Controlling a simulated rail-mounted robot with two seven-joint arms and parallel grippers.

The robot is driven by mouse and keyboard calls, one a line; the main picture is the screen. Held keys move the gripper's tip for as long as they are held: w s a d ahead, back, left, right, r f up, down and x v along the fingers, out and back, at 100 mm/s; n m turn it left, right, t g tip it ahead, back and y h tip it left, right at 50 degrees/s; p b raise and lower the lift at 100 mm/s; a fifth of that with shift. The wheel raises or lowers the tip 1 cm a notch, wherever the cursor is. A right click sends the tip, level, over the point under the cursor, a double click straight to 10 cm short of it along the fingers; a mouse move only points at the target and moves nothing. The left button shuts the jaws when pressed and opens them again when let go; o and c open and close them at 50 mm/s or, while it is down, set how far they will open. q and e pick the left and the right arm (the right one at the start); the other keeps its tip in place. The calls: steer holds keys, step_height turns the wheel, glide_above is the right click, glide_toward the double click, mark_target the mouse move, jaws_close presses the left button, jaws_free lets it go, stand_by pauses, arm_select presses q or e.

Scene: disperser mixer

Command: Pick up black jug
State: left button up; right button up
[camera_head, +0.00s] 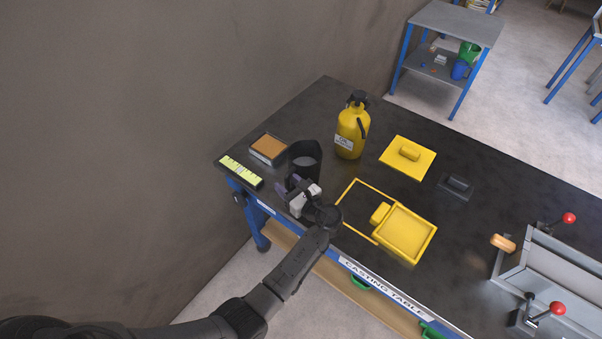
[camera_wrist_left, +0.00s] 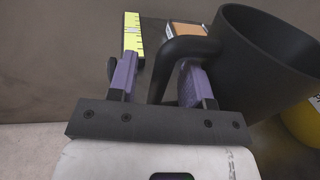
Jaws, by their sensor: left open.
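The black jug (camera_head: 305,153) stands upright near the left end of the dark table, and its open top shows. My left gripper (camera_head: 297,184) is at the jug's near side, with its jaws apart. In the left wrist view the jug (camera_wrist_left: 262,70) fills the upper right, and its handle (camera_wrist_left: 180,50) curves down between the two purple fingers of the gripper (camera_wrist_left: 158,78). The right finger appears to be inside the handle loop; I cannot tell whether it touches. The lower handle is hidden behind the gripper. My right gripper is not in view.
A yellow spray bottle (camera_head: 352,130) stands right behind the jug.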

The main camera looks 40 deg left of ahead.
arm_select(q)
steer(key=shift+c, duration=0.3)
jaws_close()
stand_by(1.1)
steer(key=shift+r, duration=0.1)
